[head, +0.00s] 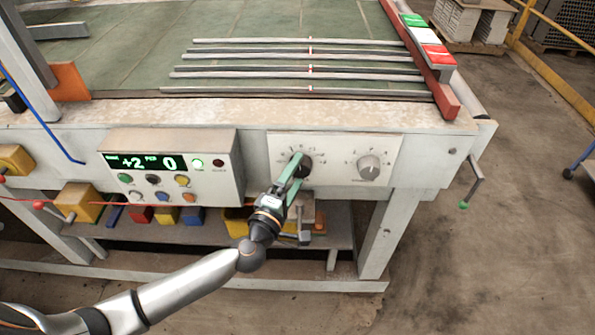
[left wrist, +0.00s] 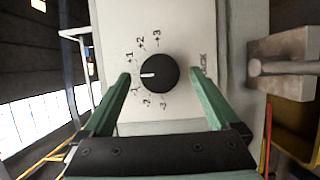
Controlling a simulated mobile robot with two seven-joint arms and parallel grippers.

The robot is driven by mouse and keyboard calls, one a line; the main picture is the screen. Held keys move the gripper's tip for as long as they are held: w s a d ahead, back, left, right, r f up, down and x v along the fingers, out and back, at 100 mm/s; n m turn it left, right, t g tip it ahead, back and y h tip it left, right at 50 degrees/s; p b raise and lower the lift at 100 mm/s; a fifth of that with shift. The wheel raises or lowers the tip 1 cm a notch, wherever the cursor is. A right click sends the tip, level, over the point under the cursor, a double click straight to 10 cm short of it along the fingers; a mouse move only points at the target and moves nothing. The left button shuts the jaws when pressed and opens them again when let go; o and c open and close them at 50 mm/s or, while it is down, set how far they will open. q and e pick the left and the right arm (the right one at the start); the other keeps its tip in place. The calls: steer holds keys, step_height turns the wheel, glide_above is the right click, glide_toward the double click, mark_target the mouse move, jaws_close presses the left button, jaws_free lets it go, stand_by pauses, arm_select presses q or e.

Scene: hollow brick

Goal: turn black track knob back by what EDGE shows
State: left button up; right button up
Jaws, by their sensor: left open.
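The black track knob (left wrist: 158,73) sits on a white plate with marks from -3 to +3. Its white pointer points left in the left wrist view, between +1 and -1. In the head view the knob (head: 304,163) is partly covered by my left gripper (head: 295,174). My left gripper (left wrist: 160,77) is open, its green fingers on either side of the knob with gaps to it. The display (head: 147,162) reads +2 on its left and 0 on its right; the small labels are hard to read. My right gripper is not in view.
A grey knob (head: 369,167) is on the same plate, to the right. Several metal rods (head: 300,66) lie on the table top. A crank handle (head: 475,180) sticks out at the table's right end.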

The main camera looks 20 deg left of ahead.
arm_select(q)
steer(key=shift+w, duration=0.7)
steer(key=shift+c, duration=0.4)
